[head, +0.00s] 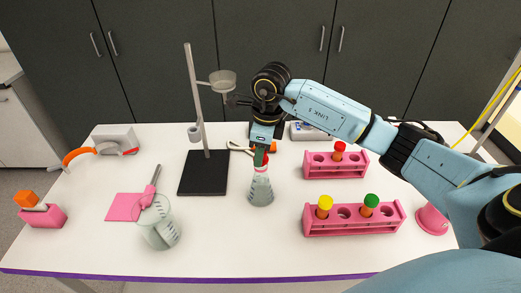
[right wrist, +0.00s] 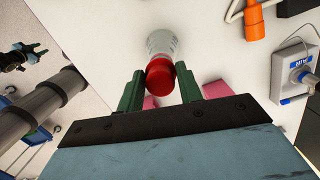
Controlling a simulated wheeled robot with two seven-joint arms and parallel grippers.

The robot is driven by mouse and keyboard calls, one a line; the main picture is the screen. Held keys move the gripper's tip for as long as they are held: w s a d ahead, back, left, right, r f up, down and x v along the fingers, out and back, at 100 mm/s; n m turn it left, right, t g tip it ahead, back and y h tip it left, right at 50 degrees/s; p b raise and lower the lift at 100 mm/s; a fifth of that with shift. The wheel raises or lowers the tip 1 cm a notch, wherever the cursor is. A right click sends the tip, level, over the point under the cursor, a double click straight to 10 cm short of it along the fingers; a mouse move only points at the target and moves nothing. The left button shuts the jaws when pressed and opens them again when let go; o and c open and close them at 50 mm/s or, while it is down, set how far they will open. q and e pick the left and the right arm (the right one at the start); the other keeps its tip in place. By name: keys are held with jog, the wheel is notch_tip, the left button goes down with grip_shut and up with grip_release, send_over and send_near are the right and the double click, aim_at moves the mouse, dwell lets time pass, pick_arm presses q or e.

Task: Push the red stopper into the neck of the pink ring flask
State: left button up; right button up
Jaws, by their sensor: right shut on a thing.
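The flask (head: 260,191) stands upright on the white table, right of the stand's black base. Its pink ring (head: 261,170) sits around the neck. My right gripper (head: 261,154) is above the flask, pointing down, shut on the red stopper (head: 264,160). In the right wrist view, the red stopper (right wrist: 160,76) is between the green fingers, with the pale flask (right wrist: 163,42) right beyond it. The stopper is at the flask's mouth; how deep it sits is hidden. A small dark gripper, seemingly my left one (right wrist: 22,56), shows off the table in the right wrist view.
A stand with a black base (head: 204,174) is left of the flask. A beaker (head: 158,225) stands front left. Pink racks with capped tubes stand to the right, one at the back (head: 337,171) and one nearer (head: 352,227). The table front of the flask is clear.

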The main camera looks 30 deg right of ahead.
jog(key=shift+f+b, duration=0.55)
dwell(0.5)
jog(key=o, duration=1)
jog(key=shift+o, duration=0.2)
notch_tip(320, 180, up, 13)
jog(key=s+d, duration=0.1)
jog(key=shift+r+b, duration=0.15)
jog(key=shift+b, duration=0.3)
jog(key=shift+d, duration=0.1)
